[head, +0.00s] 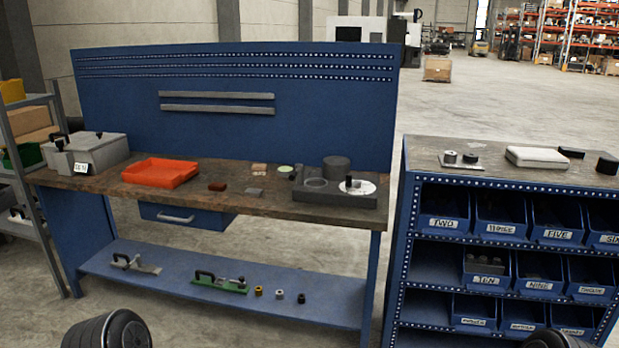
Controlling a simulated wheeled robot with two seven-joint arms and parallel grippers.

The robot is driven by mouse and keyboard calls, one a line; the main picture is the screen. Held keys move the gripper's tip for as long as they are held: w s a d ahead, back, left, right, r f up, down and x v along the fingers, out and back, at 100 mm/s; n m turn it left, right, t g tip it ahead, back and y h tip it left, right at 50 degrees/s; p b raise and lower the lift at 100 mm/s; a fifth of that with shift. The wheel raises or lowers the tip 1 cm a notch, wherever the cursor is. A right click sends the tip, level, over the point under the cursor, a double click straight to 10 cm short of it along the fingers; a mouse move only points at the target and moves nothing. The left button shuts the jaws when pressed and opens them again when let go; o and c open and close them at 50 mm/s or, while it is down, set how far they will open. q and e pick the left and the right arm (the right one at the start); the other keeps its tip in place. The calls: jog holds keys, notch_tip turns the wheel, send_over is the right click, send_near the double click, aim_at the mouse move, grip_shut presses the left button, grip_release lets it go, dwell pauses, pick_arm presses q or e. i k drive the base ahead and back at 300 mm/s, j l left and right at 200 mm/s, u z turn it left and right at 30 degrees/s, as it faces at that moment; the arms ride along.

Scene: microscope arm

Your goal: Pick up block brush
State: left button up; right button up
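I cannot tell for certain which thing is the block brush. Small block-shaped things lie on the wooden top of the blue workbench (110,190): a dark red block (217,186), a grey block (254,192) just right of it, and a tan piece (259,169) behind. On the cabinet at the right lie a flat black block (570,152) and a taller black block (607,164). Neither gripper is in view. Only dark rounded parts of my own arms show at the bottom edge.
An orange tray (160,172) and a grey case (92,152) stand left on the bench. A dark fixture (335,195) stands right. The cabinet (395,290) holds labelled blue bins and a white box (537,157) on top. The lower shelf (200,262) carries clamps.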

aim_at(261, 169)
jog(key=i+l+u, duration=0.35)
jog(key=i, duration=0.2)
jog(key=i+l+u, duration=0.35)
jog(key=i+l, duration=0.2)
